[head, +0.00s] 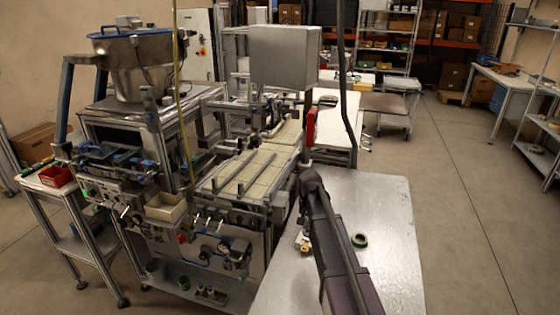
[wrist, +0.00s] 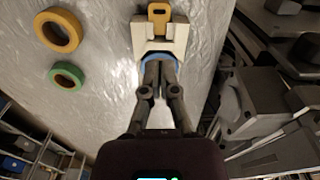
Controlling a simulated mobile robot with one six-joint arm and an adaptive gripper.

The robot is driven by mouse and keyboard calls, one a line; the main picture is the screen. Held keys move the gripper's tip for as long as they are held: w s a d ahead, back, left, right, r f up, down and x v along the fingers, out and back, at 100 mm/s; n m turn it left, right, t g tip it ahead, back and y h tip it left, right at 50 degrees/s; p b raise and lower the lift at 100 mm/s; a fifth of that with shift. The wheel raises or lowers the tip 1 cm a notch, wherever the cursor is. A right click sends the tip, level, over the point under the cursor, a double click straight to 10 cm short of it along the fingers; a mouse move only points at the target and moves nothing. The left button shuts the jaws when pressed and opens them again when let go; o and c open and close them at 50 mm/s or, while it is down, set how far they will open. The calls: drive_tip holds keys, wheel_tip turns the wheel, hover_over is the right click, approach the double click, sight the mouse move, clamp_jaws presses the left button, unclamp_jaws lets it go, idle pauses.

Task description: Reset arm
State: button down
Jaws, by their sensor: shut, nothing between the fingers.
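My gripper (wrist: 157,68) is shut and empty in the wrist view, its fingertips together over a blue ring-shaped edge that they partly hide. I cannot tell whether they touch it. This blue edge (wrist: 146,58) lies at the front of a white block (wrist: 145,40) with a yellow piece (wrist: 160,15) on it. A yellow tape reel (wrist: 58,31) and a smaller green tape reel (wrist: 66,76) lie flat on the table to the left. The green reel also shows in the head view (head: 359,240). My arm hides part of the tabletop there, and the fingers are not clearly visible.
A large machine with a hopper (head: 135,62) and conveyor (head: 247,172) stands close on the left. A grey box (head: 284,54) is raised behind my arm. The floor (head: 448,205) is open at right.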

drive_tip(key=s+n, duration=0.4)
drive_tip(key=s, duration=1.9)
drive_tip(key=shift+a, duration=0.15)
drive_tip(key=shift+s, duration=0.1)
drive_tip(key=shift+d, duration=0.6)
drive_tip(key=shift+d, duration=0.15)
